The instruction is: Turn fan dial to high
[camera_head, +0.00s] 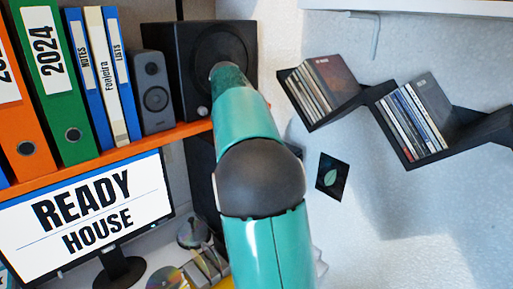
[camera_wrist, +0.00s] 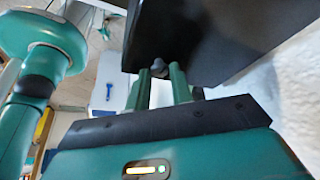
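In the head view a black box-shaped unit with a round front (camera_head: 190,45), which looks like the fan, stands on the orange shelf, partly hidden by my arm. A small round spot low on its front (camera_head: 201,112) may be its dial. In the wrist view my gripper (camera_wrist: 160,75) has its two green fingers apart, reaching toward a dark panel (camera_wrist: 215,35). A small grey knob (camera_wrist: 158,67) sits at the fingertips, between them; I cannot tell whether they touch it. The gripper itself is hidden in the head view.
A grey speaker (camera_head: 153,95) and several binders (camera_head: 60,75) stand left of the black unit on the orange shelf (camera_head: 110,158). A monitor (camera_head: 85,215) is below. Black wall shelves (camera_head: 375,95) with disc cases hang at right.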

